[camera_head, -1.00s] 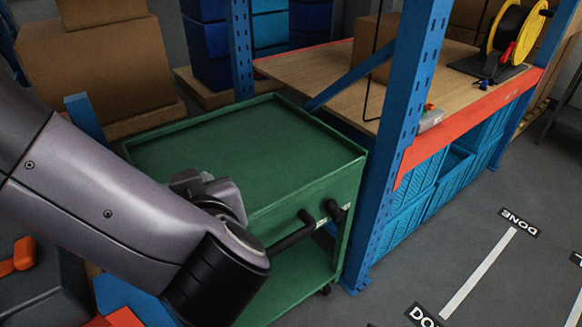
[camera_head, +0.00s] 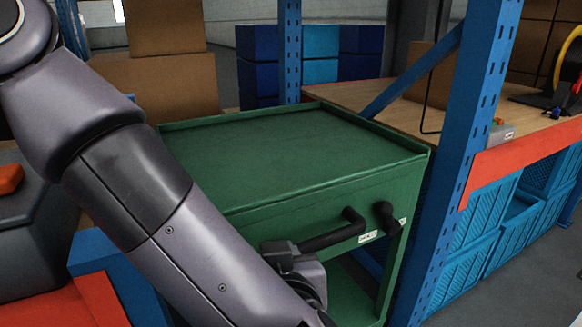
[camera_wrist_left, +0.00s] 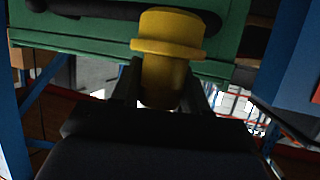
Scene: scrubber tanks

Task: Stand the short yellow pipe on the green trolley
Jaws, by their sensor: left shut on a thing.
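The green trolley (camera_head: 290,152) stands in the middle of the head view with a bare, rimmed top and a black handle on its near side. It also shows at the top of the left wrist view (camera_wrist_left: 90,38). The short yellow pipe (camera_wrist_left: 169,45) is in the left wrist view, with a wider collar around it. My left gripper (camera_wrist_left: 165,90) is shut on the pipe, one finger on each side. The trolley's green side shows behind the pipe; I cannot tell the gap. In the head view my left arm hides the fingers and pipe. My right gripper is not in view.
A blue rack upright (camera_head: 465,130) stands close to the trolley's right, beside a wooden shelf with an orange beam (camera_head: 525,158). Blue crates (camera_head: 475,235) sit below it. Cardboard boxes (camera_head: 155,85) stand behind the trolley. A dark grey case is at far left.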

